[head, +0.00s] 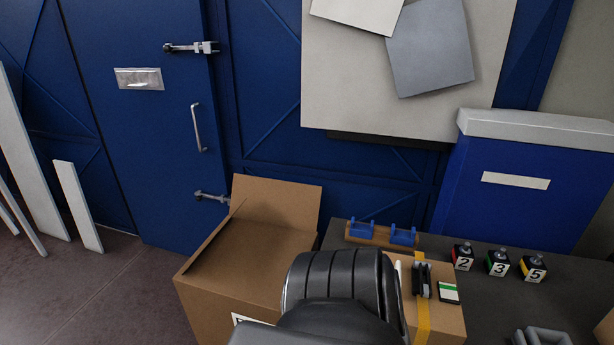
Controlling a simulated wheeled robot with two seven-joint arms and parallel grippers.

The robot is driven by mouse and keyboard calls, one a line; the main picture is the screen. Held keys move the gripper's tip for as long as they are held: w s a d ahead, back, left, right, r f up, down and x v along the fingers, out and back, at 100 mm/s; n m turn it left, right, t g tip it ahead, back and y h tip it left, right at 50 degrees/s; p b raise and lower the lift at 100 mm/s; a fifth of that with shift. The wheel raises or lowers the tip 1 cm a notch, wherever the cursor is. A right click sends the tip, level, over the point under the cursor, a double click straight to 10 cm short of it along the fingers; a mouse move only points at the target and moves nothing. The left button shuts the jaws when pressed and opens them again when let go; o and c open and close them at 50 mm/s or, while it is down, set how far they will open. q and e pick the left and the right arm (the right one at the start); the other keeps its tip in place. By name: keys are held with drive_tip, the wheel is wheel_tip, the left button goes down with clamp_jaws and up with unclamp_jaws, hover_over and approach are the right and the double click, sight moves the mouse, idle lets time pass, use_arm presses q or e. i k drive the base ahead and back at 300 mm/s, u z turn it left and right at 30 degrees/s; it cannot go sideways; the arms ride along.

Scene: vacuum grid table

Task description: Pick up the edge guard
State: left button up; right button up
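I cannot tell for certain which thing is the edge guard. Candidates are two blue bracket-like pieces (403,236) on a small brown holder at the table's back left, and a grey looped piece (545,337) cut off by the bottom edge. A taped carton (448,317) on the table carries a yellow strap (423,325), a black clip-like piece (422,281) and a green-and-white label. A black rounded part of my own arm hides the carton's left side. Neither gripper's fingers can be made out.
An open cardboard box (222,286) stands left of my arm, flaps up. Three numbered knobbed blocks, 2 (463,258), 3 (497,263) and 5 (534,268), stand on the dark table (485,308). A blue bin (510,205) with a grey lid is behind. Bare table lies between.

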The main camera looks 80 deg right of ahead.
sight(359, 230)
drive_tip(key=i, duration=1.95)
drive_tip(key=z, duration=5)
